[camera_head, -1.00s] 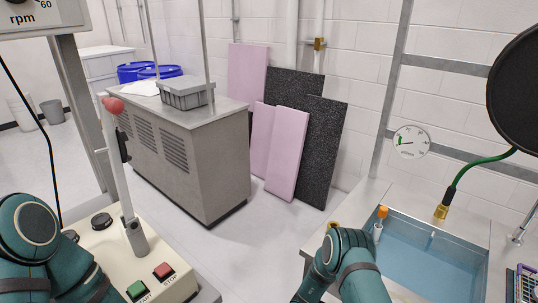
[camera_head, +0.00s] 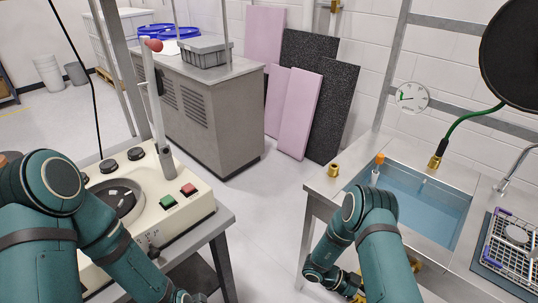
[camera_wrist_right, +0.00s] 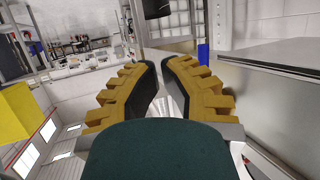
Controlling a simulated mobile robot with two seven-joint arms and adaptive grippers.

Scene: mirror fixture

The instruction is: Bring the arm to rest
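My right arm (camera_head: 368,235) is bent in front of the sink bench, with its wrist low at the bench's front left. In the right wrist view, the yellow fingers of my right gripper (camera_wrist_right: 160,72) stand apart with a narrow gap and nothing between them. In the head view that gripper is mostly hidden behind my arm; only bits of yellow show. My left arm (camera_head: 75,215) crosses in front of the cream control machine at lower left. Its gripper is out of the picture below.
The cream machine (camera_head: 190,212) with green and red buttons and a red-knobbed lever (camera_head: 154,85) stands left. The sink (camera_head: 425,205), brass fitting (camera_head: 334,170) and wire basket (camera_head: 512,245) are on the right bench (camera_head: 325,186). Open floor (camera_head: 255,210) lies between.

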